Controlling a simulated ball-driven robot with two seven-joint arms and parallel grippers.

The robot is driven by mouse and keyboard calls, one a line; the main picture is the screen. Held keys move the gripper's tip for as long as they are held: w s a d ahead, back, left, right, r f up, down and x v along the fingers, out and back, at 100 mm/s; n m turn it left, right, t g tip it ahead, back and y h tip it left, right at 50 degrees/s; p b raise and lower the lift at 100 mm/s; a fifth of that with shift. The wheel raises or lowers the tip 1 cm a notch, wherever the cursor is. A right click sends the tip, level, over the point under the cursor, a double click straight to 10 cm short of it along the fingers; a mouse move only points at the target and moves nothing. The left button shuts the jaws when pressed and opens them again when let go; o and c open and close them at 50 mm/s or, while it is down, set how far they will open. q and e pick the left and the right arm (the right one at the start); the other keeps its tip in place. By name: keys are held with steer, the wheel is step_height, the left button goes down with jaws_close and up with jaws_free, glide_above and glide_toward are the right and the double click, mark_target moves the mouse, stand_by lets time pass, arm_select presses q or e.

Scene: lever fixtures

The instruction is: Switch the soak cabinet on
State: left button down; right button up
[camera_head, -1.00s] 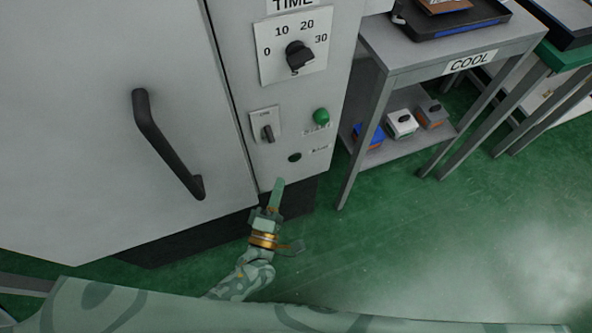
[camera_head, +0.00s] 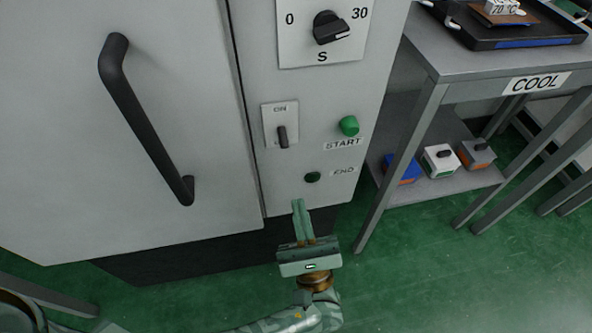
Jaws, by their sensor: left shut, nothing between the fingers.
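The soak cabinet (camera_head: 170,60) is a large pale grey box with a black door handle (camera_head: 145,120). On its control strip at the right is a small plate marked ON with a dark switch lever (camera_head: 282,136); the lever hangs downward, and the lettering at its lower end is hidden or too small to read. A green START button (camera_head: 348,125) sits right of the switch, and a dark green END lamp or button (camera_head: 312,177) lies below. My left gripper (camera_head: 299,205) is shut and empty, its fingers pointing up, below the switch and just under END. My right gripper is not in view.
A black timer dial (camera_head: 330,28) sits above the switch. At the right stands a grey COOL table (camera_head: 470,66) with a black tray (camera_head: 505,38) on top and several small boxes on its lower shelf (camera_head: 450,186). Green floor in front is free.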

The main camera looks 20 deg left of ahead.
mark_target(283, 138)
arm_select(q)
steer(key=x, duration=0.9)
steer(key=shift+w+a+r+p, duration=0.15)
steer(key=shift+w+a+p, duration=0.05)
steer(key=shift+w+p, duration=0.1)
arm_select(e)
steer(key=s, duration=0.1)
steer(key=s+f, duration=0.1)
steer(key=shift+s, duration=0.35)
